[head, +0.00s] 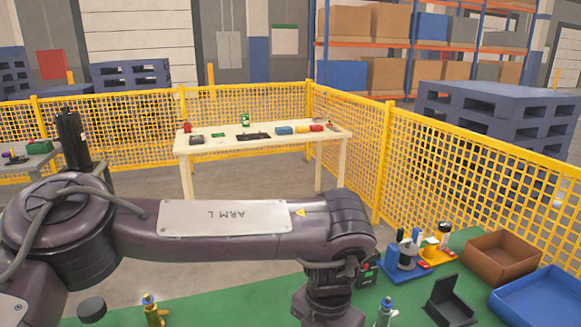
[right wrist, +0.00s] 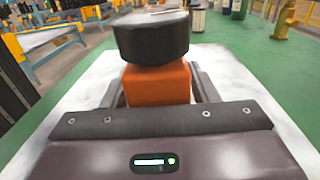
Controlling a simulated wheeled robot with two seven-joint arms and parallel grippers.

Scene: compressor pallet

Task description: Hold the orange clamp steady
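In the right wrist view the orange clamp (right wrist: 158,84) stands between the two fingers of my right gripper (right wrist: 158,92). The fingers lie close along its left and right sides, and the gripper looks shut on it. A thick black round piece (right wrist: 151,38) sits on top of the clamp and hides its upper part. The clamp's lower end is hidden behind my gripper's body. I cannot make out the clamp in the head view. My left arm crosses the head view, but its gripper is not visible.
The head view shows a green work surface (head: 240,305) with a black disc (head: 92,309), a yellow bottle-like item (head: 154,312), a black stand (head: 449,303), a brown bin (head: 502,257) and a blue bin (head: 541,297). Yellow mesh fencing (head: 460,165) stands behind.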

